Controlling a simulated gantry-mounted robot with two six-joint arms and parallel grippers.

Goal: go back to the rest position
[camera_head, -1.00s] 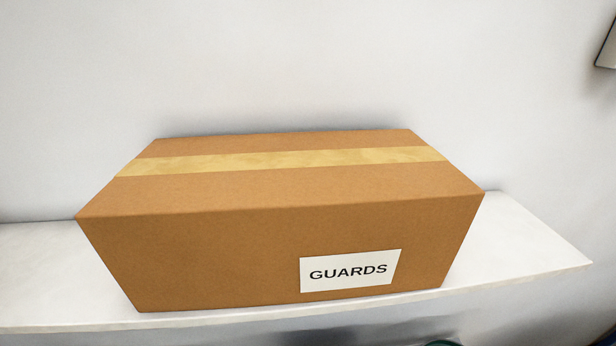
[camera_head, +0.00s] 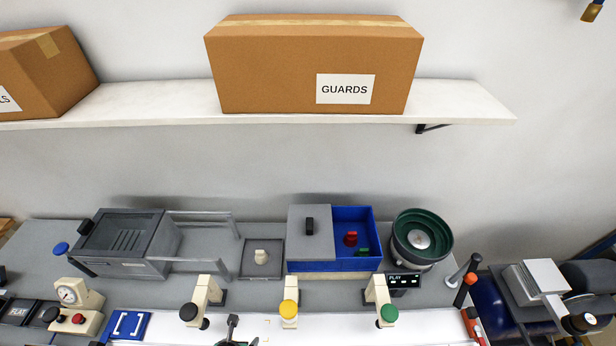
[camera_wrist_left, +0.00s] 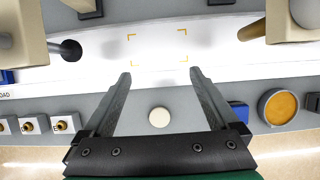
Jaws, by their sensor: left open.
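My left gripper (camera_head: 240,332) shows only in part at the bottom edge of the head view, below the black-topped and yellow-topped stands. In the left wrist view its two dark fingers (camera_wrist_left: 160,74) are spread apart with nothing between them. They are over the grey bench and the edge of a white strip (camera_wrist_left: 225,75) with yellow corner marks. A round cream button (camera_wrist_left: 159,117) lies below, between the fingers in the picture. My right gripper is not in view.
Behind are a blue bin (camera_head: 340,266), a green bowl feeder (camera_head: 422,238) and a grey machine (camera_head: 125,243). A box labelled GUARDS (camera_head: 300,70) sits on the shelf (camera_head: 470,103).

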